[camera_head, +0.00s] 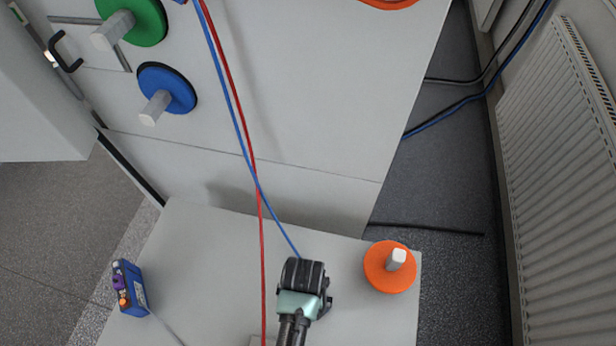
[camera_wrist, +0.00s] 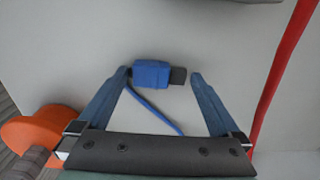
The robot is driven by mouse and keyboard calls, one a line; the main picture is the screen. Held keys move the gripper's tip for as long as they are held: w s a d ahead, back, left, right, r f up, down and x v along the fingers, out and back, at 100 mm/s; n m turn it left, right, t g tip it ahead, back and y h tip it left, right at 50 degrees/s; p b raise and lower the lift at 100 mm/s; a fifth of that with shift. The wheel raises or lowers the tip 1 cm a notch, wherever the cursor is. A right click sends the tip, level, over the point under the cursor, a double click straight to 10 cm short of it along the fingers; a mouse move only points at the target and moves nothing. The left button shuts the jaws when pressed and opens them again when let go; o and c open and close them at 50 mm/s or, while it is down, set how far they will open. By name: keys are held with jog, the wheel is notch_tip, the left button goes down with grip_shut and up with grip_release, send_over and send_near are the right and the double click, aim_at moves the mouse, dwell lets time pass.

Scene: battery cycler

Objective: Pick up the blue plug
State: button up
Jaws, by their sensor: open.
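The blue plug (camera_wrist: 152,74) with a dark tip on its right end lies on the pale surface in the wrist view. A thin blue cable (camera_wrist: 152,110) runs from its left side down to the lower right. My gripper (camera_wrist: 160,72) is open, with one fingertip left of the plug and the other right of its dark tip. I see no clear contact, and the height gap is hard to judge. In the head view my gripper (camera_head: 303,278) hides the plug, and the blue cable (camera_head: 270,208) runs down to it.
An orange disc with a pale handle (camera_head: 385,278) stands right of my gripper; its orange edge shows in the wrist view (camera_wrist: 35,128). A red cable (camera_head: 262,240) passes left of my gripper. A blue box (camera_head: 134,290) sits at the left edge of the pale platform (camera_head: 200,245).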

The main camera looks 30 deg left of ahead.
jog(key=c, duration=1)
jog(key=r+n+p, duration=0.1)
jog(key=r+n, duration=0.1)
jog(key=n, duration=0.2)
jog(key=r+n+p, duration=0.1)
jog(key=r+n, duration=0.2)
jog(key=n, duration=0.1)
jog(key=r+n+p, duration=0.1)
jog(key=r+n, duration=0.1)
jog(key=n, duration=0.2)
jog(key=shift+w+d+r+n, duration=0.2)
jog(key=shift+d+r+n, duration=0.05)
jog(key=shift+r+n, duration=0.15)
jog(key=shift+c, duration=0.2)
jog(key=n+p, duration=0.1)
jog(key=n, duration=0.1)
jog(key=f+n, duration=0.1)
jog(key=n, duration=0.2)
jog(key=shift+s+d+f+p, duration=0.1)
jog(key=shift+d+p, duration=0.1)
jog(key=shift+p, duration=0.15)
jog(key=n, duration=0.3)
jog(key=f+n+p, duration=0.1)
jog(key=n, duration=0.2)
jog(key=shift+s+d+f+n, duration=0.15)
jog(key=shift+d+f+n, duration=0.05)
jog(key=shift+n, duration=0.1)
jog(key=shift+f+n, duration=0.3)
jog(key=shift+f+b, duration=2.2)
jog(key=shift+b, duration=0.3)
